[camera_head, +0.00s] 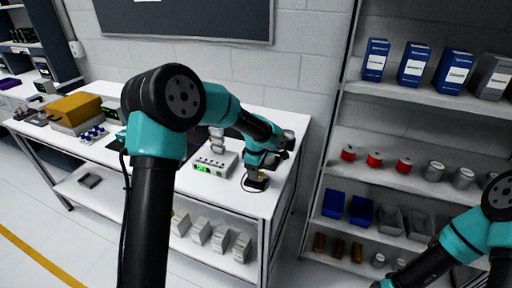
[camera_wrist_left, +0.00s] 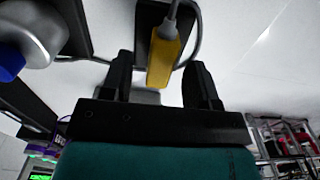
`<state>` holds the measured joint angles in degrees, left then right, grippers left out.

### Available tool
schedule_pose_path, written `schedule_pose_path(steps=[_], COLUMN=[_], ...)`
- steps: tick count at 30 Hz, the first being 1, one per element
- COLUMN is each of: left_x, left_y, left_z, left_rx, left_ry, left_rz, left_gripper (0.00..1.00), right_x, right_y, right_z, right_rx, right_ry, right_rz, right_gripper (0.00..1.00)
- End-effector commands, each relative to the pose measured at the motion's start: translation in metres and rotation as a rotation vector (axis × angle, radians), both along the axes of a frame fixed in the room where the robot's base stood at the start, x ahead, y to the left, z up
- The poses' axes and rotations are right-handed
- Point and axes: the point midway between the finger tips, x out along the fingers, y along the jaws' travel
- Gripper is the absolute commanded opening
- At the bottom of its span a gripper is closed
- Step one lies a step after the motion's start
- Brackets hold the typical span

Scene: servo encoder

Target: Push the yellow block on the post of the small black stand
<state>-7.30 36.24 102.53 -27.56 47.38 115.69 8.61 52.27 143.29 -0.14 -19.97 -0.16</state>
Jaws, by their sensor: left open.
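The yellow block (camera_wrist_left: 163,62) shows in the left wrist view, with a grey cable end (camera_wrist_left: 172,10) at its far end. It lies between the two open fingers of my left gripper (camera_wrist_left: 160,66), with a gap visible on each side. The small black stand (camera_wrist_left: 146,22) is behind and beside the block; its post cannot be made out. In the head view my left gripper (camera_head: 263,172) is low over the right end of the white table, just above the stand (camera_head: 256,183). The block is too small there to tell. My right gripper is out of view.
A white box with a green display (camera_head: 212,164) stands left of the stand on the table (camera_head: 225,188). A dark cable curves near the stand. A yellow-topped box (camera_head: 75,108) is farther left. Shelves (camera_head: 395,95) with boxes and bins stand at the right.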

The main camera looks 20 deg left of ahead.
Motion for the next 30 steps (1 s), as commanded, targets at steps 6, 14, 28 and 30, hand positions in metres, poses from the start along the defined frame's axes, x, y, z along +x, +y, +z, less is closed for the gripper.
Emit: schedule_pose_path(steps=[6,14,28,30], left_x=[0.001,0.001,0.000,0.000], left_y=[0.000,0.000,0.000,0.000], left_z=[0.035,0.086,0.159,0.163], left_rx=[-0.001,-0.001,0.000,0.000], left_ry=[-0.005,-0.005,-0.003,-0.002], left_rz=[0.000,0.000,0.000,0.000], left_gripper=[0.55,0.55,0.55,0.55], right_x=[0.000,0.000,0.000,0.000], right_y=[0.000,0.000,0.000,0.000], right_z=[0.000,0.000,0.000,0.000], right_rx=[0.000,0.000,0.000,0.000], right_ry=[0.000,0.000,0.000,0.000], right_rz=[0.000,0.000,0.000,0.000], right_gripper=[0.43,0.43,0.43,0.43])
